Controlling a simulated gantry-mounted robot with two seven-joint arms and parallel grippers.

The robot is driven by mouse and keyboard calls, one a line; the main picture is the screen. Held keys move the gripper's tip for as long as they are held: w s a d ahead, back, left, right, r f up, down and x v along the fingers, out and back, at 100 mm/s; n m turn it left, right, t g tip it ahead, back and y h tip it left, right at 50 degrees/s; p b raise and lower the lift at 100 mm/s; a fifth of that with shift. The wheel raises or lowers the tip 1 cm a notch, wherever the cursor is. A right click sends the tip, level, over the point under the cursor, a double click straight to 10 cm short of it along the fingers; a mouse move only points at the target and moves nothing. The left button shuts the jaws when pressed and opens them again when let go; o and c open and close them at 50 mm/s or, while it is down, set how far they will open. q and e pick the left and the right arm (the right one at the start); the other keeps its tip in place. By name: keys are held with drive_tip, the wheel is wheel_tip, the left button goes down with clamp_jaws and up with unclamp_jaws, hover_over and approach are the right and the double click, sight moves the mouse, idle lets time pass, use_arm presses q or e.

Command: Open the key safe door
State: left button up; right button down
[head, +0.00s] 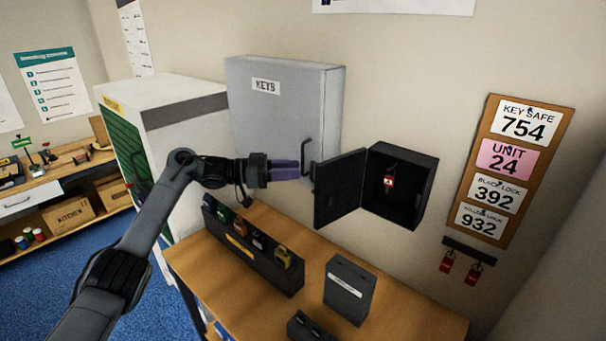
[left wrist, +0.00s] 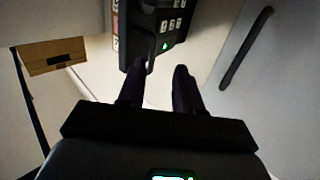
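The key safe (head: 424,190) is a small dark box on the wall. Its door (head: 340,190) stands swung wide open to the left, and a red key tag (head: 389,181) hangs inside. My left gripper (head: 303,170) is just left of the door's free edge, its purple fingers pointing right. In the left wrist view my gripper's fingers (left wrist: 165,72) are apart with nothing seen between them. The door's front (left wrist: 160,35), with keypad and a green light, lies just beyond the fingertips; whether a finger touches it I cannot tell. My right gripper is not in view.
A grey KEYS cabinet (head: 280,110) with a dark handle (head: 306,158) is behind my left gripper. Below, the wooden table (head: 405,310) holds a black rack (head: 250,257) of padlocks and a dark box (head: 348,290). A number board (head: 548,135) hangs to the right.

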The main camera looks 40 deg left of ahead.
use_arm(q)
drive_tip(key=b+v, duration=0.1)
drive_tip(key=v, duration=0.5)
idle(0.4)
